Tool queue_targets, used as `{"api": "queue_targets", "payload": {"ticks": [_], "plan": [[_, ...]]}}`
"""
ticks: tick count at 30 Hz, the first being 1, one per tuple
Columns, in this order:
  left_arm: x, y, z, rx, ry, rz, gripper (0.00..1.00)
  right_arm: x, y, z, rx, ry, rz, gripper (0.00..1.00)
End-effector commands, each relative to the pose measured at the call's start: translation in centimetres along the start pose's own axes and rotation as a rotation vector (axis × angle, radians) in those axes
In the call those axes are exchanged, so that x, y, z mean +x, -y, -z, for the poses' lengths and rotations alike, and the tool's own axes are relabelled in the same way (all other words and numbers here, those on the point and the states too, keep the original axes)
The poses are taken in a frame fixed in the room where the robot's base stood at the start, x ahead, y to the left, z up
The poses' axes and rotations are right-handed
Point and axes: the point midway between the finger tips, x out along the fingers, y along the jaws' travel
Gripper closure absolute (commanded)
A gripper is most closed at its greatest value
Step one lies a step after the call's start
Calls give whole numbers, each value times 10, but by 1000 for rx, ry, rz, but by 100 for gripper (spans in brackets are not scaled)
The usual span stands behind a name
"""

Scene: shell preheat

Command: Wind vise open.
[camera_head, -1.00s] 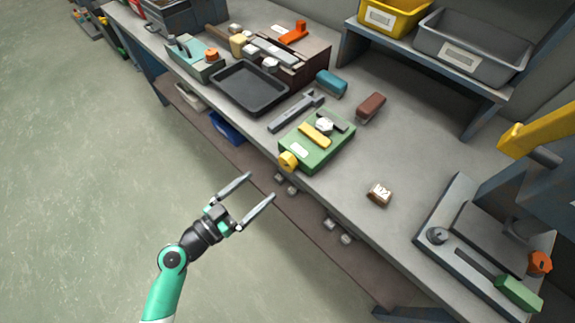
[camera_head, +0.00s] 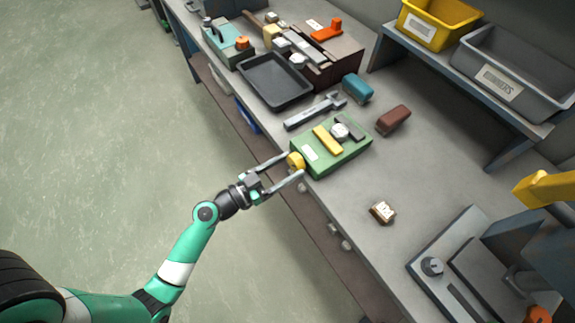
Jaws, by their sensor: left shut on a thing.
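The vise appears to be the green block (camera_head: 350,160) at the bench's front edge. On top it has a yellow bar (camera_head: 326,139), a dark bar (camera_head: 350,128) and a round pale piece (camera_head: 340,132). A yellow knob (camera_head: 296,161) sticks out of its front side, towards the aisle. My left gripper (camera_head: 296,166) reaches in from the lower left and is shut on this knob, one finger on each side of it. My right gripper is not in view.
A grey wrench-like tool (camera_head: 315,112), a black tray (camera_head: 275,81), a teal block (camera_head: 357,87) and a brown block (camera_head: 393,120) lie behind the vise. A small tagged block (camera_head: 382,211) sits to its right. The floor in front is clear.

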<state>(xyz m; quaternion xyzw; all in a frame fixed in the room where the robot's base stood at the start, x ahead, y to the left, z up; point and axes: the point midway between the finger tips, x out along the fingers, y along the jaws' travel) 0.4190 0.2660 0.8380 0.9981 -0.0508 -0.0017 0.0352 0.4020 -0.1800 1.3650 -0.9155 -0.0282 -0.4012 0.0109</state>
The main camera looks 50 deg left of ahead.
Motion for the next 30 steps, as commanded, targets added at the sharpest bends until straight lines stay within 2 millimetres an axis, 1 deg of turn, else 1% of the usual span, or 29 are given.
{"api": "queue_targets", "payload": {"ticks": [1,5,6,14,20,26,30], "plan": [[0,0,0,1,0,0,56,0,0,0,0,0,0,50],[0,0,0,1,0,0,80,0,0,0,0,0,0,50],[0,0,0,1,0,0,87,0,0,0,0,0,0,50],[0,0,0,-19,0,0,88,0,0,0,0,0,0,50],[0,0,-1,-93,0,0,88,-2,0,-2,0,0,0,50],[0,1,-1,-234,1,0,88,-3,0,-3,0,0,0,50],[0,1,-1,-362,1,0,88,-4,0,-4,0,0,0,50]]}}
